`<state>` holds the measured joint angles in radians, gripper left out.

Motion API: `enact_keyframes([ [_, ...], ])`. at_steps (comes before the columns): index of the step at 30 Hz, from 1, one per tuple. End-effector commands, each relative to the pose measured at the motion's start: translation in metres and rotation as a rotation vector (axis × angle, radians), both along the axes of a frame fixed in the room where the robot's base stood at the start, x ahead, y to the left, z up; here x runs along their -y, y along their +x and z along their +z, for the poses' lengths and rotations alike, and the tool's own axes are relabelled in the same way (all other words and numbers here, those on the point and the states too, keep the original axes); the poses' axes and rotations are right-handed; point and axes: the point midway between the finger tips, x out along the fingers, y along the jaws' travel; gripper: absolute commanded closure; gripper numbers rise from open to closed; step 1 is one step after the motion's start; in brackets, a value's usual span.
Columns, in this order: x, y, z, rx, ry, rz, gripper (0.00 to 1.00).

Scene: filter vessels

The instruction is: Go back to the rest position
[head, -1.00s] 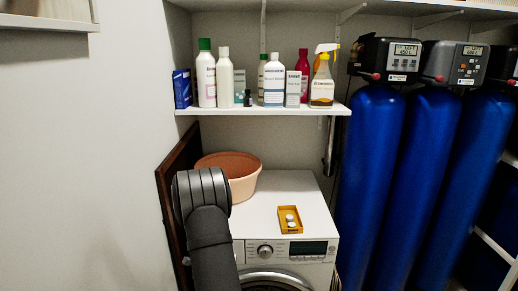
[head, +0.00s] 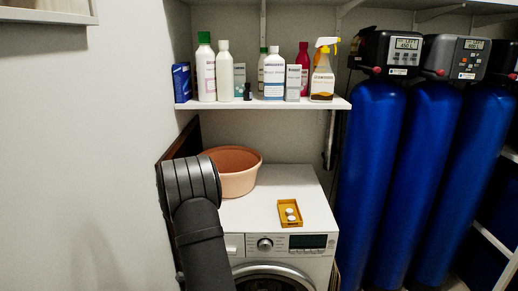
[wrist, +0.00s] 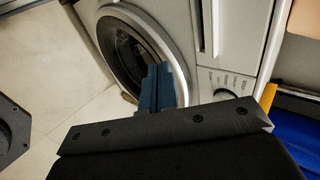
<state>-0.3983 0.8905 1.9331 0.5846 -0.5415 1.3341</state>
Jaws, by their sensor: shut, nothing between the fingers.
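My gripper (wrist: 157,88) shows in the wrist view, with its blue-grey fingers together and nothing between them. It is in front of the white washing machine (wrist: 210,50), near its round door. In the head view my dark arm covers the left front of the washing machine (head: 300,180), and my gripper is hidden there. No other object is named by the task.
A yellow tray (head: 282,221) with white round pieces and a terracotta tub (head: 238,180) stand on the washing machine. A shelf (head: 270,104) above holds bottles and boxes. Blue filter vessels (head: 370,170) stand at the right. A white wall is at the left.

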Motion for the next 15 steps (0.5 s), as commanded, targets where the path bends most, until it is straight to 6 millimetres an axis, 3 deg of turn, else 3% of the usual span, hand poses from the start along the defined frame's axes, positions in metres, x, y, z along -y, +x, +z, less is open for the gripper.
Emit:
enact_keyframes([
  [15,0.000,-0.103,-0.001,-0.004,-0.002,0.004,1.00],
])
